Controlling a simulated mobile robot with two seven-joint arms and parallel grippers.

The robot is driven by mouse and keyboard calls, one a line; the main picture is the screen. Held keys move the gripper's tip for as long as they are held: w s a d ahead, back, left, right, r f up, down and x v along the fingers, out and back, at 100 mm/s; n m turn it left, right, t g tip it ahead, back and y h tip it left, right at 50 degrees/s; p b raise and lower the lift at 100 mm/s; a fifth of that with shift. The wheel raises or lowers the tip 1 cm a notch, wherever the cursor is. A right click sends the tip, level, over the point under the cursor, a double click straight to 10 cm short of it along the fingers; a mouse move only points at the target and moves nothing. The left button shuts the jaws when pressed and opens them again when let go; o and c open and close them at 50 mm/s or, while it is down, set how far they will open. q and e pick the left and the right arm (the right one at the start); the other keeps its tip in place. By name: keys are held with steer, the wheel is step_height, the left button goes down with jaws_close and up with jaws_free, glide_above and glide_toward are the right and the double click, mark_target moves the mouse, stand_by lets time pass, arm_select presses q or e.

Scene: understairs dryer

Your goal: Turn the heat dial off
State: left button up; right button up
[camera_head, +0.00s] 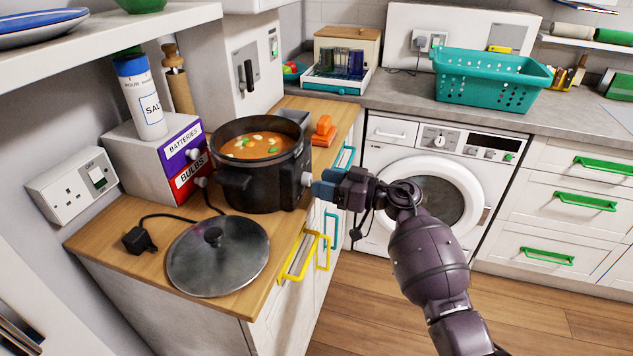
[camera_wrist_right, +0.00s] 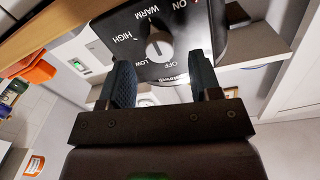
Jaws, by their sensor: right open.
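The heat dial (camera_wrist_right: 158,45) is a round knob on a dark panel marked HIGH, WARM, ON, OFF and LOW in the right wrist view. The panel is on the side of the black slow cooker (camera_head: 262,190), which stands uncovered on the wooden counter with orange soup inside. My right gripper (camera_head: 318,186) is at that side, facing the panel. Its two fingers (camera_wrist_right: 163,78) are open, spread to either side below the dial, with nothing visible between them. My left gripper is out of view.
The grey lid (camera_head: 218,262) and a black plug (camera_head: 138,240) lie on the wooden counter (camera_head: 110,233). A box marked batteries and bulbs (camera_head: 182,160) stands left of the cooker. An orange object (camera_head: 323,130) is behind it. Yellow drawer handles (camera_head: 300,258) stick out below. Floor space is clear in front.

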mark_target(307, 181)
steer(key=shift+x, duration=1.2)
steer(key=shift+c, duration=0.2)
